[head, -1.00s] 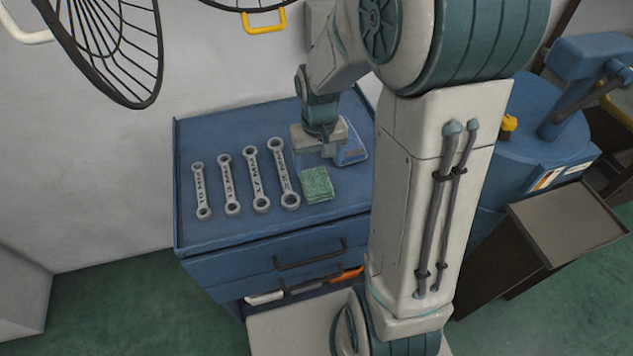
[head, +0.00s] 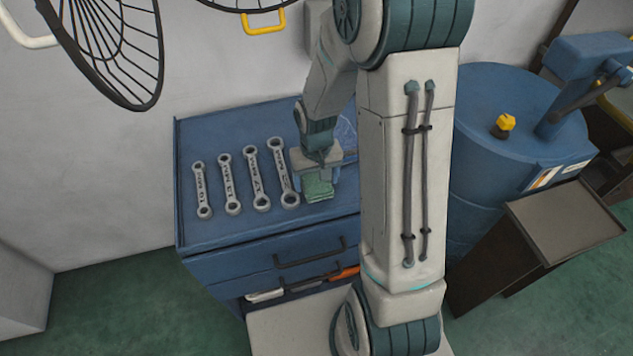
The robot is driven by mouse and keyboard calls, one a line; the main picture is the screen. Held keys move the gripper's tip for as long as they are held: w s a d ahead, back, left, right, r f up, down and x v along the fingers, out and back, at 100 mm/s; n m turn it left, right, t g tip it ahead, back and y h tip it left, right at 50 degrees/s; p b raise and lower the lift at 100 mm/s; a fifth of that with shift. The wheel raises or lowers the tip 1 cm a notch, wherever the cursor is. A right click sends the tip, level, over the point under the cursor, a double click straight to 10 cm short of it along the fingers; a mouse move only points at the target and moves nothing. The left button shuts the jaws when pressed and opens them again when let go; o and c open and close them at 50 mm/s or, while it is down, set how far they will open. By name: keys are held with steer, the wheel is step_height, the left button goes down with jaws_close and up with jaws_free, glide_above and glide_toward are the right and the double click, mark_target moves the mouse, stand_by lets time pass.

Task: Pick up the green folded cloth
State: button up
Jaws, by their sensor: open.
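The green folded cloth (head: 318,189) lies on the blue top of the tool cabinet (head: 222,226), near its front edge and right of the wrenches. My gripper (head: 318,180) points down directly over the cloth and hides its back part. The gripper is open; its fingers are small in the head view, and I cannot tell whether they touch the cloth.
Several grey wrenches (head: 262,180) lie in a row left of the cloth, the nearest close to my gripper. A blue object (head: 347,136) behind is mostly hidden by my arm. A blue drum (head: 490,150) and a dark stand (head: 565,222) are at right.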

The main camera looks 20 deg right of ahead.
mark_target(319, 183)
steer(key=c, duration=0.7)
steer(key=shift+c, duration=0.2)
steer(key=shift+r, duration=0.1)
steer(key=shift+r, duration=0.4)
steer(key=r, duration=0.3)
steer(key=shift+s+d+r+b, duration=0.2)
steer(key=shift+s+r+b, duration=0.05)
steer(key=shift+r+b, duration=0.1)
steer(key=shift+s+d+r+b, duration=0.15)
steer(key=shift+s+d+r, duration=0.85)
steer(key=shift+s, duration=0.55)
steer(key=shift+s+d+r+b, duration=0.2)
steer(key=shift+s+d+r, duration=0.85)
steer(key=shift+s, duration=0.55)
steer(key=shift+s+d+r+b, duration=0.15)
steer(key=shift+s+d+r, duration=0.85)
steer(key=shift+s, duration=0.55)
steer(key=shift+a+r, duration=0.1)
steer(key=shift+a, duration=0.05)
